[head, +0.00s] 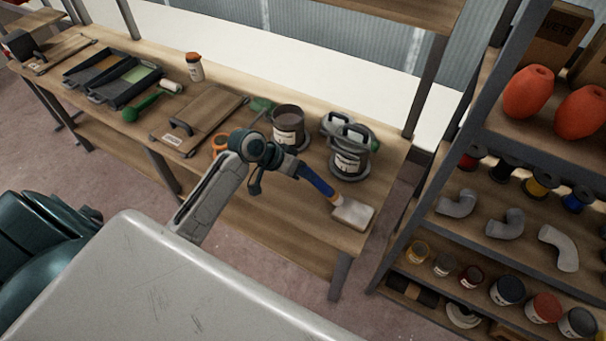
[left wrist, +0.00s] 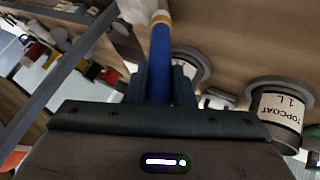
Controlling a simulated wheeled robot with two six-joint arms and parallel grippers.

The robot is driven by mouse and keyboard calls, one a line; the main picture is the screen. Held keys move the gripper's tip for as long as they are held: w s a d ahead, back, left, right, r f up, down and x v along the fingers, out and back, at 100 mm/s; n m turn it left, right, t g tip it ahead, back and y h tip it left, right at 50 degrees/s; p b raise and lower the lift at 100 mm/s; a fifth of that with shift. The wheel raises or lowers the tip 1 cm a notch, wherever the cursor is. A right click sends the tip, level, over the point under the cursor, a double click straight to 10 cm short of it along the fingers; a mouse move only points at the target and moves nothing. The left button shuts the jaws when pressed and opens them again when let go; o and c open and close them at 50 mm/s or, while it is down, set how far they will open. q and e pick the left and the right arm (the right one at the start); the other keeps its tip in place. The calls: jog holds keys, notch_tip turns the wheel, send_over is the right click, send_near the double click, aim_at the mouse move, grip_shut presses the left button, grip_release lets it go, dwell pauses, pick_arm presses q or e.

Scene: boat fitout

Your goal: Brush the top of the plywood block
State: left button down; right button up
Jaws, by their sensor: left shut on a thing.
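My left gripper (head: 296,172) is shut on the blue handle of a brush (head: 318,184). The brush slants down to the right, its bristle end at a pale, whitish-topped block (head: 356,214) near the table's right front corner. The bristles look close to or touching the block's left edge; contact cannot be told for sure. In the left wrist view the blue brush handle (left wrist: 160,62) runs up from between the fingers (left wrist: 158,88) to an orange-yellow band. My right gripper is not in view.
Behind the brush stand an open dark pot (head: 287,128) and a labelled can (head: 348,162). A hatch board (head: 205,112), paint trays (head: 112,78) and a green roller (head: 140,105) lie left along the workbench (head: 250,205). A loaded shelf (head: 480,185) stands right, past a gap.

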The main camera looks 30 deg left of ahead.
pick_arm(q)
jog(key=d+p, duration=0.3)
jog(key=d, duration=0.8)
jog(key=shift+s+p, duration=0.15)
jog(key=shift+p, duration=0.15)
dwell(0.4)
jog(key=shift+a+r, duration=0.1)
jog(key=shift+r, duration=0.05)
